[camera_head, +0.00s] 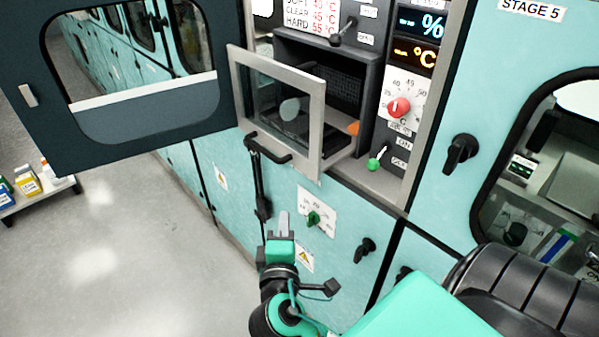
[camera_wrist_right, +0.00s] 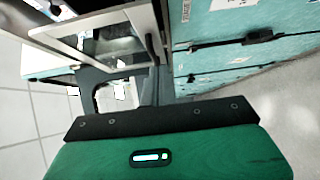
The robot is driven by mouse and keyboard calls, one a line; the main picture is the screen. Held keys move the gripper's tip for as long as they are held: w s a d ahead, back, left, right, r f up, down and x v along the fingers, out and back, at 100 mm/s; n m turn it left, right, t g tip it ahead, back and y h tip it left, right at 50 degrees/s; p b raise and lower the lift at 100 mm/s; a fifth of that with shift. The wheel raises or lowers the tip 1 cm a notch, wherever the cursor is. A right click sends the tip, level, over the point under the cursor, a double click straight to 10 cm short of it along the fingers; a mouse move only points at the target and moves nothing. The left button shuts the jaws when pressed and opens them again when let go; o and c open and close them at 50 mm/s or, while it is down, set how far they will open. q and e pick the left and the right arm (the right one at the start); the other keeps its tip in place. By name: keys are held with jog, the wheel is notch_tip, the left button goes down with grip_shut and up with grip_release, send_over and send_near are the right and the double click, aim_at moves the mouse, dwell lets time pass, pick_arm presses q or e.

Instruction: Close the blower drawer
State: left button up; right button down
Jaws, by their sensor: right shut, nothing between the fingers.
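The blower drawer appears to be the glass-fronted unit with a pale grey frame (camera_head: 316,125). Its front stands out from the dark recess (camera_head: 375,90) in the machine, so it is open. A black bar handle (camera_head: 268,152) is at its lower left. My right gripper (camera_head: 283,220) is below the drawer and handle, fingers pointing up, shut and empty, apart from the drawer in the head view. In the right wrist view, its fingers (camera_wrist_right: 152,60) show close together in front of the pale frame (camera_wrist_right: 145,25); contact cannot be told. My left gripper is not in view.
A dark windowed door (camera_head: 140,120) hangs open at the left. A red knob (camera_head: 399,107) and a green-tipped lever (camera_head: 375,164) are right of the drawer. A green knob (camera_head: 314,218) is near my right gripper.

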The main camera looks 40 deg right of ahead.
aim_at(326, 165)
jog(key=p+x, duration=0.1)
jog(key=x, duration=0.2)
jog(key=d+p+x, duration=0.1)
jog(key=p+x, duration=0.1)
jog(key=x, duration=0.2)
jog(key=s+p+x, duration=0.1)
jog(key=p+x, duration=0.1)
jog(key=x, duration=0.2)
jog(key=shift+w+d+r, duration=0.1)
jog(key=shift+d+r, duration=0.15)
jog(key=shift+d, duration=0.15)
jog(key=shift+d+f+p, duration=0.1)
jog(key=shift+d+p, duration=0.25)
jog(key=shift+d, duration=0.3)
jog(key=d, duration=0.9)
jog(key=shift+w+d, duration=0.15)
jog(key=shift+w, duration=0.25)
jog(key=shift+w+f, duration=0.1)
